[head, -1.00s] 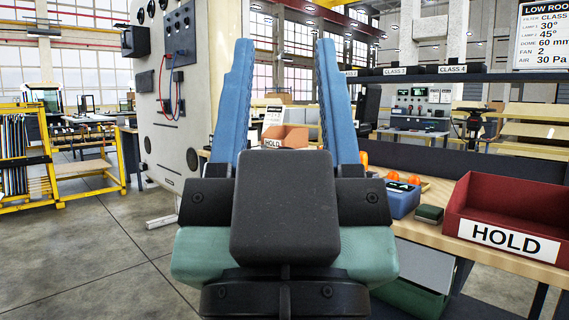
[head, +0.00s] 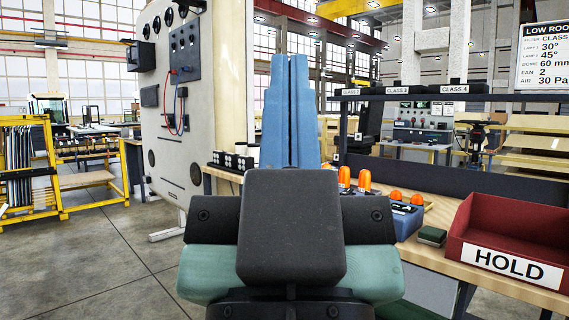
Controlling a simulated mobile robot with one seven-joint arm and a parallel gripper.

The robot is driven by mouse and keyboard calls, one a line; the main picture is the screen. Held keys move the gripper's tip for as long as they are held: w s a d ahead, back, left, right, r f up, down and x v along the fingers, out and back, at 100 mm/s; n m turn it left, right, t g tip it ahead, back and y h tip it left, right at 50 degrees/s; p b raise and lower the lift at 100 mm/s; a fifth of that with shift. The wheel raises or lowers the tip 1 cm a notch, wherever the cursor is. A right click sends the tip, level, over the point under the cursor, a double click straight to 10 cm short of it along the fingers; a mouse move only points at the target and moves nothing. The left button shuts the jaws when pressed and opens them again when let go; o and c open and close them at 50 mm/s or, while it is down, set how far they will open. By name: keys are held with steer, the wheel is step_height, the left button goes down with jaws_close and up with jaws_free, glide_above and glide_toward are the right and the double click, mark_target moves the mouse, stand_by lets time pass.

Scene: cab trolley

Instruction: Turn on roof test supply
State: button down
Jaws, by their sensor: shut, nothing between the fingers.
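My gripper (head: 290,62) fills the middle of the head view, its two blue fingers pointing up and pressed together, with nothing between them. A tall pale upright board (head: 168,165) stands to its left. On it is a grey panel (head: 185,52) with several dark knobs or sockets; a red and a blue lead hang from it. My gripper is apart from the board.
A wooden bench (head: 430,245) at right holds a red HOLD bin (head: 515,240), a small green box (head: 432,236), orange beacons (head: 364,180) and a blue case (head: 407,222). A yellow rack (head: 30,165) stands at left. Grey floor (head: 105,245) is clear before the board.

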step_height(320, 180, up, 33)
steer(key=p, duration=3.1)
steer(key=shift+f, duration=0.2)
